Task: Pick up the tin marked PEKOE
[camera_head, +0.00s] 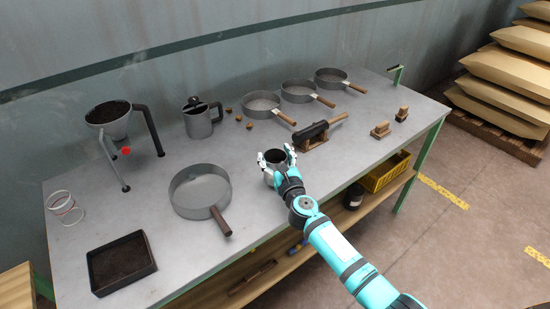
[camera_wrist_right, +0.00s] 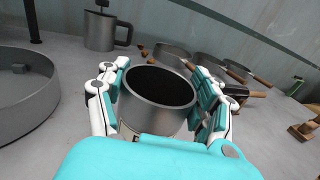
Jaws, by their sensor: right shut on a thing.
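A grey metal tin (camera_head: 273,158) with an open top and a dark inside is near the front edge of the grey table (camera_head: 262,205). My right gripper (camera_head: 277,154) is shut on it, with a finger on each side. In the right wrist view the tin (camera_wrist_right: 157,107) sits upright between the white and teal fingers. Part of a pale label shows low on the tin, mostly hidden by my gripper, and no lettering can be read. I cannot tell whether the tin touches the table. My left gripper is not in view.
A round pan (camera_head: 199,190) lies left of the tin. A lidded jug (camera_head: 200,119), several handled sieves (camera_head: 298,91) and a dark roller tool (camera_head: 312,133) are behind. A funnel on a stand (camera_head: 110,121) and a black tray (camera_head: 121,264) are farther left. Wooden blocks (camera_head: 381,129) stand right.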

